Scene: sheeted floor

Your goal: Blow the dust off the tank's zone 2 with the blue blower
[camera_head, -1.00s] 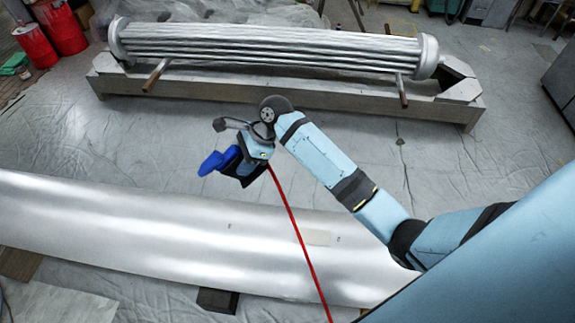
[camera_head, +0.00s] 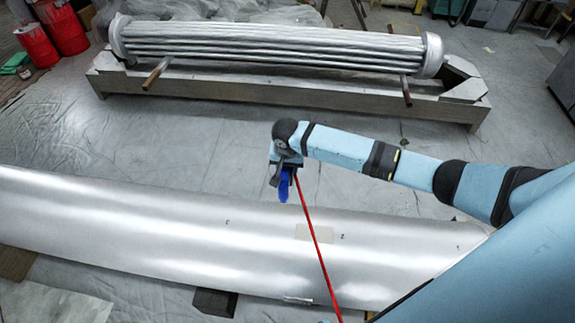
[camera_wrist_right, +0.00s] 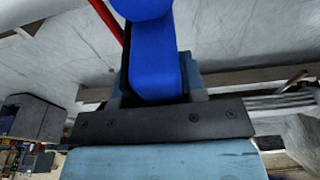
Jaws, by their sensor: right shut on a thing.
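The tank (camera_head: 140,225) is a long silver cylinder lying across the foreground. A pale, dull patch (camera_head: 314,233) lies on its upper side, between two small dark marks. The right mark looks like a 2; the left one is too small to read surely. My right gripper (camera_head: 285,172) is shut on the blue blower (camera_head: 284,189), which also fills the upper middle of the right wrist view (camera_wrist_right: 155,60). The blower is above the tank's far edge, left of the patch, and apart from it. A red hose (camera_head: 316,240) runs from it across the tank. My left gripper is out of view.
A silver tube bundle (camera_head: 270,45) rests on a long grey stand (camera_head: 250,93) behind, with rods sticking out. Red drums (camera_head: 37,45) stand at the back left. Dark blocks (camera_head: 214,302) sit under the tank's near side. The sheeted floor between is clear.

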